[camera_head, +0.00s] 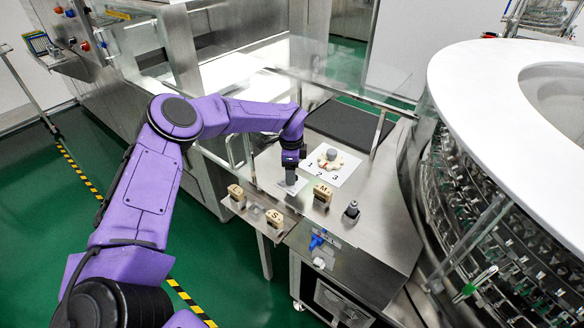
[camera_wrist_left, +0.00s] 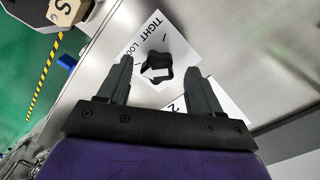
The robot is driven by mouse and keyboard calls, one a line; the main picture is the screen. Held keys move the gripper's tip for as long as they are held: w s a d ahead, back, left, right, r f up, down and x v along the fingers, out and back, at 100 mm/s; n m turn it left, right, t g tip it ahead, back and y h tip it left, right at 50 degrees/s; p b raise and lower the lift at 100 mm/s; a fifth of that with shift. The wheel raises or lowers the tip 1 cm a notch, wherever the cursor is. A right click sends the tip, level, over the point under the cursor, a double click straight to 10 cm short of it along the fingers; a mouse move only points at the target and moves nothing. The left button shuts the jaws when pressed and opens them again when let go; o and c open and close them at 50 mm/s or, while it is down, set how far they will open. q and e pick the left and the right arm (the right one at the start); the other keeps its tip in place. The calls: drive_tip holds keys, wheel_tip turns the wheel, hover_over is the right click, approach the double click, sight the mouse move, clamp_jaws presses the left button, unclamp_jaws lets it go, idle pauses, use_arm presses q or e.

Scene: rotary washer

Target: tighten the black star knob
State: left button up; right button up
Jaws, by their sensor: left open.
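The black star knob (camera_wrist_left: 158,66) shows in the left wrist view, on a white label (camera_wrist_left: 178,38) with "TIGHT" and a partly hidden second word on it. My left gripper (camera_wrist_left: 156,70) is open, with one finger on each side of the knob and gaps between the fingers and the knob. I cannot tell how far the fingertips reach down beside it. In the head view my left gripper (camera_head: 290,180) points down over the white label (camera_head: 299,187), and the knob is hidden behind it. My right gripper is not in view.
Beige blocks marked "S" (camera_head: 273,217) and "M" (camera_head: 322,194), plus another block (camera_head: 236,194), stand close by. A grey knob (camera_head: 351,210) stands to the right. A numbered card (camera_head: 338,176) holds a beige dial (camera_head: 331,158). The large round washer (camera_head: 500,170) is at the right.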

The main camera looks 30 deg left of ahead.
use_arm(q)
drive_tip(key=shift+d+f, duration=0.15)
drive_tip(key=shift+f, duration=0.2)
drive_tip(key=shift+s, duration=0.1)
drive_tip(key=c, duration=1.1)
drive_tip(key=shift+o, duration=0.2)
